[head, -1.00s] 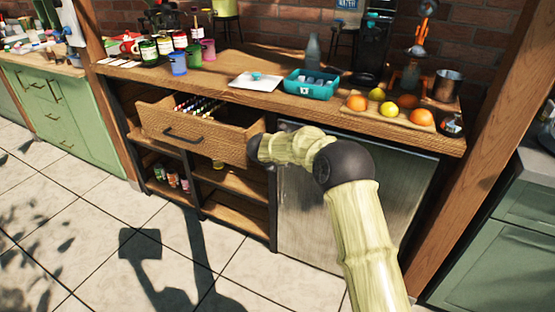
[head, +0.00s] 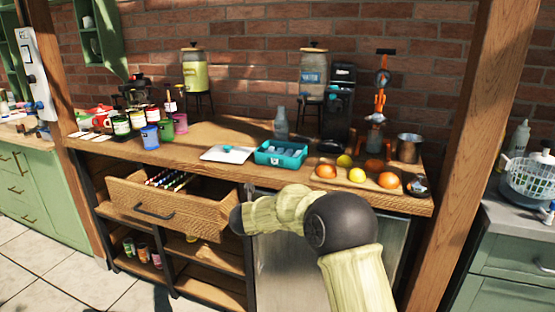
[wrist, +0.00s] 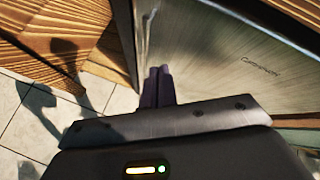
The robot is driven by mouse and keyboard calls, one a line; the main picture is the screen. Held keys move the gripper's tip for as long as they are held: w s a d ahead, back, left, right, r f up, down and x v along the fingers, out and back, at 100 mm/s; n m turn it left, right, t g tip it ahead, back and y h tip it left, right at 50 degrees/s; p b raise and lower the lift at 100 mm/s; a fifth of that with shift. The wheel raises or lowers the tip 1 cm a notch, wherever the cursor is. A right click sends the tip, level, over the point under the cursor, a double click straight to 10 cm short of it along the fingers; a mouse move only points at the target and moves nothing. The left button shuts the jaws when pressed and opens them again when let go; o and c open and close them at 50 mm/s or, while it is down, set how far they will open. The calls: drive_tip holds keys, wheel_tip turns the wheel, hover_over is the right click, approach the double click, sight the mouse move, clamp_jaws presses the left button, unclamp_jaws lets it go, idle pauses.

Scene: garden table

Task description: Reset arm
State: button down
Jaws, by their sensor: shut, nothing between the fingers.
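My gripper shows in the wrist view (wrist: 158,88), where its two dark purple fingers lie side by side, shut with nothing between them. They point toward the metal front of the under-counter appliance (wrist: 215,60); whether they touch it I cannot tell. In the head view my pale, bamboo-textured arm reaches forward from the lower right, in front of the counter (head: 330,190). There the gripper itself is hidden behind my arm. The arm's far end overlaps the right end of the open drawer (head: 165,210).
The drawer stands pulled out, with several colorful items inside. The counter holds a teal bin (head: 281,154), a white tray (head: 228,154), mugs, jars, fruit and a metal cup (head: 409,148). A wooden post (head: 470,150) rises at right. Open tiled floor (head: 60,285) lies at lower left.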

drive_tip(key=s+d+f+n+g, duration=0.1)
drive_tip(key=s+d+n+g, duration=0.2)
drive_tip(key=s+d+n, duration=0.7)
drive_tip(key=s+d+f+n+g+y, duration=0.15)
drive_tip(key=s+d+n, duration=0.35)
drive_tip(key=s+n, duration=0.75)
drive_tip(key=s+d+f+n+g+h, duration=0.1)
drive_tip(key=s+d+f+n+g, duration=0.15)
drive_tip(key=s+d+n, duration=0.85)
wheel_tip(320, 180, up, 28)
drive_tip(key=s+a+m+g+p, duration=0.1)
drive_tip(key=s+a+p, duration=0.1)
drive_tip(key=p, duration=2.5)
drive_tip(key=shift+s+a+r+p, duration=0.15)
drive_tip(key=shift+s+a+p, duration=0.15)
drive_tip(key=shift+s, duration=0.15)
